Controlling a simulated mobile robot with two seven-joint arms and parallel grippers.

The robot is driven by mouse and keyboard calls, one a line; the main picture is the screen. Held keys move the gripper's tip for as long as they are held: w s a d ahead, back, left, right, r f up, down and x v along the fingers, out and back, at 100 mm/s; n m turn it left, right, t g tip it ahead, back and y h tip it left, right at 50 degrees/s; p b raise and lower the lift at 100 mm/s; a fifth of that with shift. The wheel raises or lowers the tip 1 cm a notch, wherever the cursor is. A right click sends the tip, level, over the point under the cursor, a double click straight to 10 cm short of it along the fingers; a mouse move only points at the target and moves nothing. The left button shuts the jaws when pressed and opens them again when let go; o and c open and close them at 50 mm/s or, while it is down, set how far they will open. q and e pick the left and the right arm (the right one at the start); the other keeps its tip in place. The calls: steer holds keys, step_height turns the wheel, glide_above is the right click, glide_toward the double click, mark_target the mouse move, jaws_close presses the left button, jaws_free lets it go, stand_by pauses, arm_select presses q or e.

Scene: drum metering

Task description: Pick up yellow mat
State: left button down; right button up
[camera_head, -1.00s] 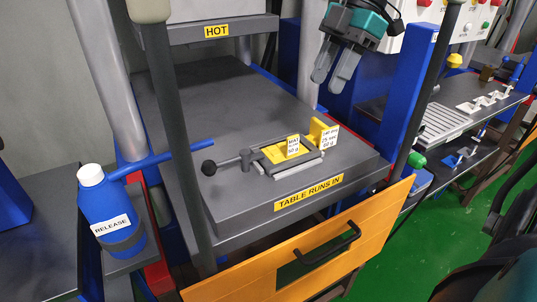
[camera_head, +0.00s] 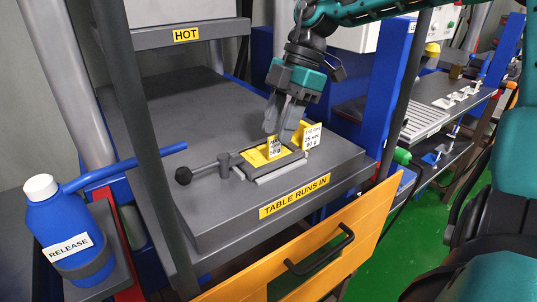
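The yellow mat (camera_head: 255,158) lies in a dark clamp frame (camera_head: 236,172) on the grey table. A white label marked 50 g (camera_head: 274,149) stands up at it. My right gripper (camera_head: 278,138) points down just above and behind this label, close to the mat. Its two grey fingers overlap in this view, so I cannot tell how far apart they are or whether they touch the mat. Part of the mat is hidden behind the label. My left gripper is not in view.
A yellow block with a white label (camera_head: 313,136) stands just right of the frame. The frame's ball-ended handle (camera_head: 184,175) sticks out left. A blue RELEASE bottle (camera_head: 68,235) stands at left. An orange gate (camera_head: 350,235) crosses the front. The table's left part is clear.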

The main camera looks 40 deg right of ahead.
mark_target(275, 135)
steer(key=shift+x, duration=1.55)
steer(key=shift+w, duration=0.15)
steer(key=shift+c, duration=0.3)
jaws_close()
